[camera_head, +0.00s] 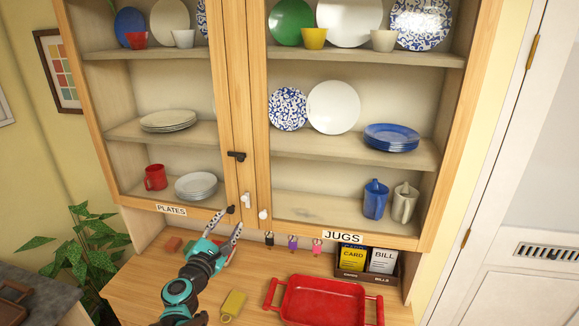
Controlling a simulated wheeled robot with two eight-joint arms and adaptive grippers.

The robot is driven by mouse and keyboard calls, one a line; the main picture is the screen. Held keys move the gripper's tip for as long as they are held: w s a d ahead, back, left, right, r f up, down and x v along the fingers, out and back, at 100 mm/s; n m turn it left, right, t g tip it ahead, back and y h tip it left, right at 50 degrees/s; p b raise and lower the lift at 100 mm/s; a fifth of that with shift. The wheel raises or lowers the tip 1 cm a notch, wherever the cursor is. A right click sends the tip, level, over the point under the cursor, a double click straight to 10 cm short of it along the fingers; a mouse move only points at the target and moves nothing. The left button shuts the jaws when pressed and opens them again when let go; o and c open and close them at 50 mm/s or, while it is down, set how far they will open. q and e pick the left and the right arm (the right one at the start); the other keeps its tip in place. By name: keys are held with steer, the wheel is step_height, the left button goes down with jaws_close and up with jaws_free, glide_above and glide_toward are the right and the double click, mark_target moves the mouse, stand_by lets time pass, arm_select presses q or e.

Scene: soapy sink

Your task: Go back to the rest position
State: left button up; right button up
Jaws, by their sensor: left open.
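My left gripper (226,226) shows in the head view, lower left of centre. Its two fingers are spread apart with nothing between them. It is in front of the lower part of the wooden cupboard (245,100), near the "PLATES" label (171,210) and the small dark knob at the door's lower edge. I cannot tell whether a fingertip touches the cupboard. My right gripper is not in view.
A red tray (325,303) with handles lies on the wooden counter (135,285). A yellow-green tag-like object (233,305) lies beside my arm. A card box (366,265) stands at the back right. Plates and jugs fill the shelves above. A plant (85,245) stands left.

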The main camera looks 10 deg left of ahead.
arm_select(q)
steer(key=s+d+f+m+g+h+b, duration=0.5)
steer(key=s+d+f+m+b, duration=0.55)
steer(key=d+f+m, duration=0.55)
steer(key=s+a+f+m+g+y+b, duration=0.4)
steer(key=s+f+m, duration=0.8)
steer(key=s, duration=0.3)
steer(key=shift+a+f+g+y+b, duration=0.15)
steer(key=shift+a+g+y+b, duration=0.05)
steer(key=shift+g+y+b, duration=0.75)
steer(key=shift+o, duration=0.5)
